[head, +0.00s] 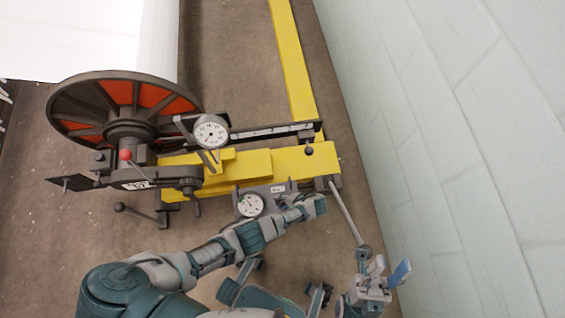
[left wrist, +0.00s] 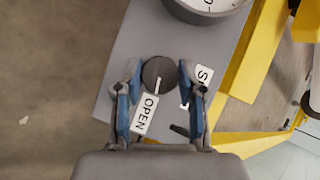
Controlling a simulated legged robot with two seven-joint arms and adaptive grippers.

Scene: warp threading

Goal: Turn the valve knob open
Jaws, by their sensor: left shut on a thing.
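The valve knob (left wrist: 160,74) is a dark round disc with a white pointer line, on a grey panel (left wrist: 112,80). The line points down in the left wrist view, toward the upper end of the OPEN label (left wrist: 145,113). A second label (left wrist: 196,84), partly covered by a finger, starts with S. My left gripper (left wrist: 160,72) has its blue-padded fingers on either side of the knob, shut on it. In the head view my left gripper (head: 314,205) is at the panel and hides the knob. My right gripper (head: 386,268) is open and empty, low at the right.
A dial gauge (head: 250,205) sits on the panel beside my left gripper. A yellow beam (head: 240,168), a larger gauge (head: 211,133) and a big spoked wheel (head: 85,105) stand beyond. A rod (head: 347,212) slopes down near my right gripper. A pale wall (head: 470,150) bounds the right.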

